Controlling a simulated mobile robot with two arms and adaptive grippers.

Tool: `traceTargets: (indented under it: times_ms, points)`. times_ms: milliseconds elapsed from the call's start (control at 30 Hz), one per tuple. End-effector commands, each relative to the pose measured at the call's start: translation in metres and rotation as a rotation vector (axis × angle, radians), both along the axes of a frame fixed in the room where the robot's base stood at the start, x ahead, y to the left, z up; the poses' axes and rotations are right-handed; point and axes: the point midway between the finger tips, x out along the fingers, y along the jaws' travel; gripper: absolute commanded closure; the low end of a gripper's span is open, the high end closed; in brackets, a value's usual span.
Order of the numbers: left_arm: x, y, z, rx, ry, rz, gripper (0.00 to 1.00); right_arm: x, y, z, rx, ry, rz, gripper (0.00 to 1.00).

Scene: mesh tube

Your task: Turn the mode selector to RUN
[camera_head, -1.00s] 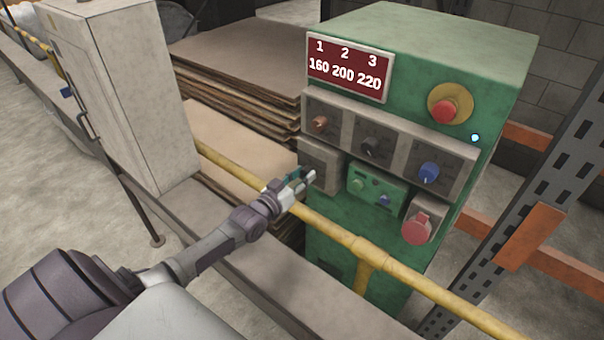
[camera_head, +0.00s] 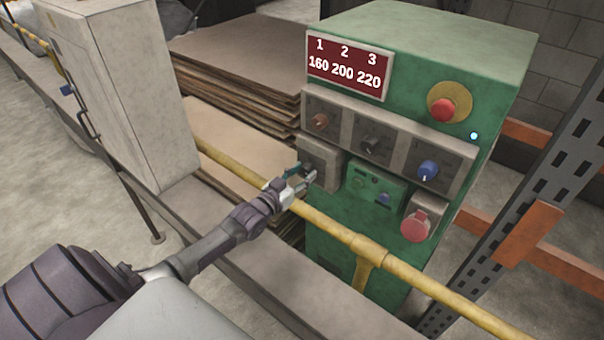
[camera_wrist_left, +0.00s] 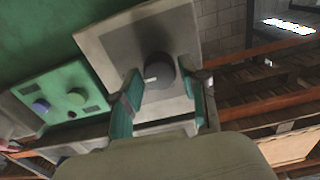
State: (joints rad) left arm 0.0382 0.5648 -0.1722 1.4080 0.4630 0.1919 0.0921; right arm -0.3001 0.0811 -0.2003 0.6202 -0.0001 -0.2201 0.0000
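A black round knob with a white mark (camera_wrist_left: 158,72) sits on a grey box (camera_wrist_left: 112,42) in the left wrist view. In the head view this box (camera_head: 322,158) is at the lower left of the green cabinet's front. No label is readable, so I cannot confirm that it is the mode selector. My left gripper (camera_head: 301,180) is at the box. In the left wrist view its teal-padded fingers (camera_wrist_left: 166,103) are apart, one on each side of the knob's lower part. I cannot tell whether they touch it. My right gripper is not in view.
The green cabinet (camera_head: 440,50) also carries a brown knob (camera_head: 319,121), a black knob (camera_head: 371,146), a blue knob (camera_head: 428,171), a red mushroom button (camera_head: 443,109) and a green button plate (camera_head: 374,188). A yellow rail (camera_head: 330,230) runs below my left gripper.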

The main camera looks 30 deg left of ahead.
Motion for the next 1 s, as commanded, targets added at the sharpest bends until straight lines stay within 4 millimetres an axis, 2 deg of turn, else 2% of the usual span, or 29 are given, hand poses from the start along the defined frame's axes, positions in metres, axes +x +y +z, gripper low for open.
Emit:
traceTargets:
  times_ms: [67,367,467,567,800,1000]
  points:
    - [0.0,0.0,0.0,0.0,0.0,0.0,0.4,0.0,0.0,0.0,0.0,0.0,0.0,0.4]
    - [-0.001,0.0,0.0,-0.002,0.0,0.0,0.4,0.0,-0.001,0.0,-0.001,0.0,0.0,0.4]
    - [-0.008,0.001,-0.001,-0.002,0.002,0.0,0.4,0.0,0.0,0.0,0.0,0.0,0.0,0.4]
    - [-0.022,0.002,-0.002,-0.002,0.003,0.0,0.4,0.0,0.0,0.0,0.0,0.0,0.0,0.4]
    - [-0.074,0.005,-0.002,-0.002,0.004,-0.001,0.4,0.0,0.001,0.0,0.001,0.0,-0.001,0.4]
    - [-0.107,0.008,-0.001,-0.002,0.003,0.0,0.4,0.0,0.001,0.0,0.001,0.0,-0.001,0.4]
